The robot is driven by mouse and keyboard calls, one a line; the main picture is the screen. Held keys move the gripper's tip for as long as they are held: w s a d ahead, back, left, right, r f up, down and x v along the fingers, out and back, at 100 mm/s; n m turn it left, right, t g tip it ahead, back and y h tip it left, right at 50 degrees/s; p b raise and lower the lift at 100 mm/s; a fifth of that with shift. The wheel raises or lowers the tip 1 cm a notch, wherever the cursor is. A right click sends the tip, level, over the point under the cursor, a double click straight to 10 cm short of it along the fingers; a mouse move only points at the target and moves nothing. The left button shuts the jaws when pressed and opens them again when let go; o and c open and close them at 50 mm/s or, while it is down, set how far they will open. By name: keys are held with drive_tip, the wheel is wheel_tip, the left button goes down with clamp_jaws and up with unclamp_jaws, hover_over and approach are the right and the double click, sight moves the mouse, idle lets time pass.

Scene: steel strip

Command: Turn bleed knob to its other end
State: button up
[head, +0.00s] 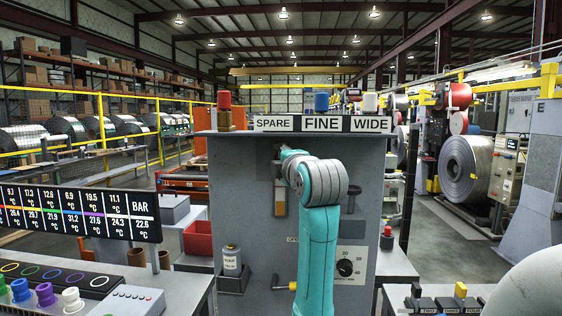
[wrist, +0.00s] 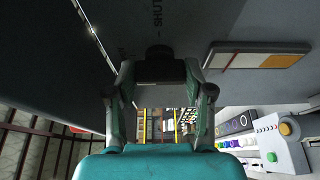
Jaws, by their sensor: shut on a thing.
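A dark round knob (wrist: 159,52) sits on the grey panel (head: 240,180), below the printed word SHUT in the wrist view; I take it to be the bleed knob. My gripper (wrist: 159,72) has one finger on each side of the knob and is shut on it. The knob's pointer and exact angle cannot be made out. In the head view my teal arm reaches up to the panel and hides the knob and the fingertips.
An orange-and-white plate (head: 279,202) hangs on the panel beside my arm. A canister (head: 232,260) and red bin (head: 198,240) stand left.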

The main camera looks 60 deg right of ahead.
drive_tip(key=o, duration=1.2)
drive_tip(key=shift+c, duration=0.2)
drive_tip(key=v, duration=0.7)
drive_tip(key=shift+a, duration=0.2)
drive_tip(key=shift+s, duration=0.15)
